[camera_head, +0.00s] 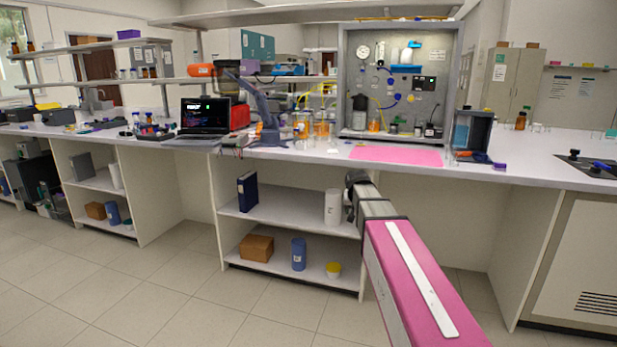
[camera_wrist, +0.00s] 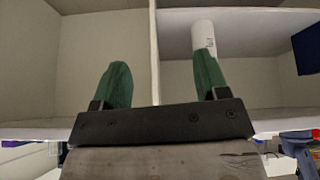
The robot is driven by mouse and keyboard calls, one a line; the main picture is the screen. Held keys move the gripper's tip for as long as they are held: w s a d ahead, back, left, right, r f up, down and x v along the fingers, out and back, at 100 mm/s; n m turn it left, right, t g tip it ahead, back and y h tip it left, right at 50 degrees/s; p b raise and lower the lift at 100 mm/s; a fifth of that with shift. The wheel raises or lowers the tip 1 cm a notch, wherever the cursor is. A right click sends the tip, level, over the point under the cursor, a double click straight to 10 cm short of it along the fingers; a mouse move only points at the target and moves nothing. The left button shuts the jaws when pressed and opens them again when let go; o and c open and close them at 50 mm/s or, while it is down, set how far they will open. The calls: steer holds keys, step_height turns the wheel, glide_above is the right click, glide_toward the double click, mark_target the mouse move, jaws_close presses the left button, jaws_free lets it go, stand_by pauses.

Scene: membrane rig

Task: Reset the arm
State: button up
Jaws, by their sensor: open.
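My arm reaches out from the lower right in the camera_head view, low in front of the bench. My gripper (camera_head: 353,188) is at its far end, below the worktop edge and beside the white cylinder on the upper shelf. In the camera_wrist view my gripper (camera_wrist: 162,72) shows two green fingers spread wide apart with nothing between them. Beyond the fingers are a shelf upright and open shelf bays. The membrane rig panel (camera_head: 412,62) stands on the bench, above and beyond my gripper.
The bench worktop (camera_head: 330,163) overhangs my gripper. A pink mat (camera_head: 395,155) lies before the panel. A white cylinder (camera_head: 332,207) and a dark blue binder (camera_head: 247,192) stand on the shelf. A laptop (camera_head: 204,118) sits on the bench. The floor at left is clear.

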steer(key=s+f+n+g, duration=0.1)
steer(key=s+f+g, duration=0.1)
steer(key=s+f, duration=0.8)
steer(key=s+f+n+g+y, duration=0.1)
steer(key=s+f+g, duration=0.2)
steer(key=s+f, duration=0.7)
steer(key=s, duration=0.8)
steer(key=shift+f+g+y, duration=0.3)
steer(key=shift+f, duration=0.1)
